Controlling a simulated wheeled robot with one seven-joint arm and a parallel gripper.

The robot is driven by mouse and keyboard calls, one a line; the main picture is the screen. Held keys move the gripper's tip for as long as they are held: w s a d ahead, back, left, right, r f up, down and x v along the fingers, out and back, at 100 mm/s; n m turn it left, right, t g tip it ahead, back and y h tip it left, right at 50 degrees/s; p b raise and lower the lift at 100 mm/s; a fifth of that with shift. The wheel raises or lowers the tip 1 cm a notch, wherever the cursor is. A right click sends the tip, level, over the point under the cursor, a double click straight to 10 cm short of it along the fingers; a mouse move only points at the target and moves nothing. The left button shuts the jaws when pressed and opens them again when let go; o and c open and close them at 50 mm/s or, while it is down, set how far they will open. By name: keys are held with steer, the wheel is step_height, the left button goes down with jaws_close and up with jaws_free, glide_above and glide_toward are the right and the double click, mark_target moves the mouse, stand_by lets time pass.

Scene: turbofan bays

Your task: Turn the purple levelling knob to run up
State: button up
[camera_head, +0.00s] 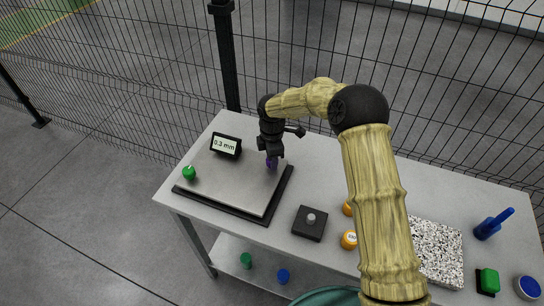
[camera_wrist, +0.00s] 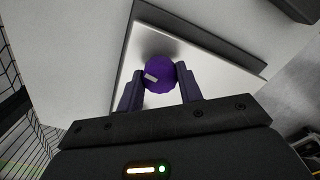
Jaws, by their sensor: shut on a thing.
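The purple levelling knob (camera_wrist: 160,76) sits at a corner of the grey metal plate, between my two fingers in the wrist view. It has a pale mark on its top. My gripper (camera_wrist: 160,84) is shut on it from above. In the head view my gripper (camera_head: 272,158) hides most of the purple knob (camera_head: 271,163). The levelling plate (camera_head: 235,185) lies on a black base on the table. A small display (camera_head: 226,146) at its back left reads 0.3 mm. A green knob (camera_head: 189,173) is on the plate's left corner.
A black box with a grey knob (camera_head: 310,222), orange-capped containers (camera_head: 349,240), a speckled slab (camera_head: 437,250), a blue-handled tool (camera_head: 493,224), a green block (camera_head: 488,281) and a blue round tin (camera_head: 528,287) stand rightward. A wire fence (camera_head: 160,100) runs behind the table.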

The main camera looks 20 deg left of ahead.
steer(key=shift+w+r+n, duration=0.15)
steer(key=shift+n, duration=0.75)
steer(key=o, duration=1)
step_height(320, 180, up, 17)
steer(key=b, duration=0.2)
steer(key=shift+r+b, duration=0.15)
steer(key=shift+b, duration=0.15)
